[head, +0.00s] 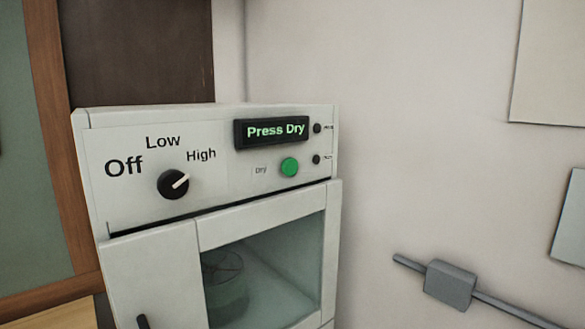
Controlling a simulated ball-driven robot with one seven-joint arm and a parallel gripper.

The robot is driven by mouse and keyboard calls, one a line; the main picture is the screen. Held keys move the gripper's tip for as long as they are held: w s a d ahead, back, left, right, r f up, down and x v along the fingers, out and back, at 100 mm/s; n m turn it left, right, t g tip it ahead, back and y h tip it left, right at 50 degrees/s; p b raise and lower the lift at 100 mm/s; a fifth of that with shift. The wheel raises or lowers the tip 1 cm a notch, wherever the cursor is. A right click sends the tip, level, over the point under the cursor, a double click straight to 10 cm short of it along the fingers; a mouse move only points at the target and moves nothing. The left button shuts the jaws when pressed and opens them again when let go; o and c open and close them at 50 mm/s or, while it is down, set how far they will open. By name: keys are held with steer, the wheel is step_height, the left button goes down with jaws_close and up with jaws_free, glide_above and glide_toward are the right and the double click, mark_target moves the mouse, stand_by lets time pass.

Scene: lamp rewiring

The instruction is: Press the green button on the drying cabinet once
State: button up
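The drying cabinet (213,212) is a light grey box with a control panel across its top. The green button (289,167) is round and sits on the right part of the panel, beside a small "Dry" label. Above it a dark display (271,132) reads "Press Dry" in green letters. A black knob (173,184) with a white pointer is on the left, marked Off, Low and High; its pointer is turned towards High. My gripper is not in view.
The cabinet door has a window (264,270) with a round item (223,285) faintly visible behind it, and a dark handle (143,321). A grey box on a conduit (450,284) is on the wall at right. A wooden frame (52,130) stands at left.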

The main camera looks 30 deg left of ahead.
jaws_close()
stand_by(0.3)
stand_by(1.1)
